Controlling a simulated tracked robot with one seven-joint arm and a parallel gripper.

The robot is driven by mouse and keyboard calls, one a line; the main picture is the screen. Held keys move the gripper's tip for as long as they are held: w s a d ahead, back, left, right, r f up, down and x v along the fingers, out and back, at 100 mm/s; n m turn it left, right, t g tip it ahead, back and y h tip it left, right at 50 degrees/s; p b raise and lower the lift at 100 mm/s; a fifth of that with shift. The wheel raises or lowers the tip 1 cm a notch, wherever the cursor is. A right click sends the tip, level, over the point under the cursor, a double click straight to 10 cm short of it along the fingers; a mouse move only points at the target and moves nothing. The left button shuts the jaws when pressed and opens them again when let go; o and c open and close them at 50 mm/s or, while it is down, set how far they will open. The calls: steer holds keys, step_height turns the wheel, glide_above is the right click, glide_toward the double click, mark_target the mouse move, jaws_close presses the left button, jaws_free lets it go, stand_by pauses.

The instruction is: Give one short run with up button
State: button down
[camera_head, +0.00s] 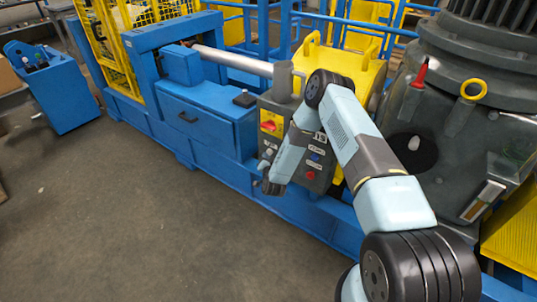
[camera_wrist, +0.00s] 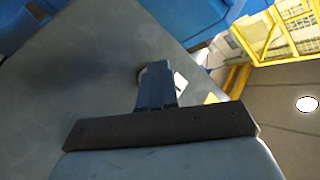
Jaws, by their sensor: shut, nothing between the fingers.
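The grey control panel (camera_head: 291,137) is on the front of the blue machine frame. It carries a red and yellow switch (camera_head: 271,124), small white buttons (camera_head: 268,151) at its left, a blue button (camera_head: 315,157) and a red button (camera_head: 310,175). I cannot read which one is the up button. My gripper (camera_head: 271,186) is at the panel's lower left. In the wrist view its shut, empty fingers (camera_wrist: 156,82) point at the grey panel face (camera_wrist: 85,65).
A large grey motor housing (camera_head: 455,110) stands right of the panel. A yellow guard (camera_head: 340,62) is behind it, and a blue cabinet (camera_head: 205,115) is to its left. The floor (camera_head: 130,215) in front is clear.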

steer(key=shift+w+d, duration=0.3)
steer(key=shift+w, duration=0.1)
stand_by(2.3)
steer(key=shift+s+a, duration=0.1)
steer(key=shift+s, duration=0.05)
stand_by(1.0)
steer(key=shift+s+a, duration=0.5)
steer(key=shift+s, duration=0.1)
steer(key=shift+s, duration=0.1)
steer(key=shift+s+a, duration=0.8)
steer(key=shift+s, duration=0.15)
steer(key=shift+s+a, duration=0.75)
steer(key=shift+s, duration=0.2)
